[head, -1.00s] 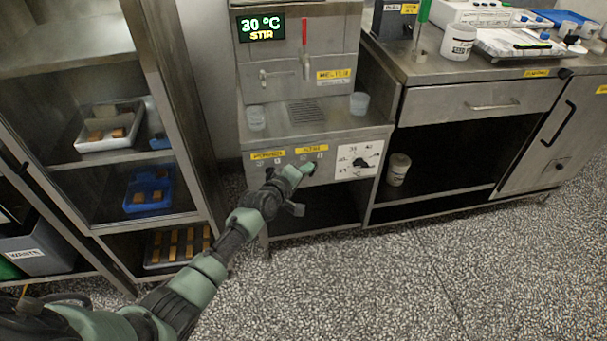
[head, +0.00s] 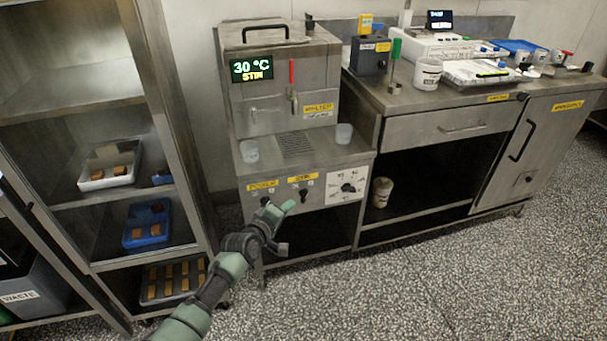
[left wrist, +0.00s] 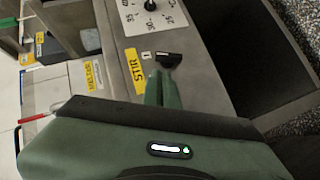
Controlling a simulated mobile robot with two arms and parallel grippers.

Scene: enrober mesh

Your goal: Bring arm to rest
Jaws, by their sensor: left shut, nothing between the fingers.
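My left gripper (head: 289,206) is shut and empty, in front of the lower panel of the steel melter (head: 285,97). Its fingertips are just below and left of the black STIR switch (head: 303,196) in the head view. In the left wrist view the shut fingers (left wrist: 160,78) point at the STIR switch (left wrist: 170,60); I cannot tell whether they touch it. The display (head: 252,69) reads 30 °C and STIR. The POWER switch (head: 265,200) is left of the gripper, and a temperature dial (head: 348,188) is to the right. My right gripper is out of view.
A steel rack (head: 125,101) with trays of brown pieces stands at the left, close to my arm. A steel counter (head: 420,98) with a scale and cups is at the right. A waste bin (head: 30,290) is at lower left. The speckled floor (head: 400,290) is clear.

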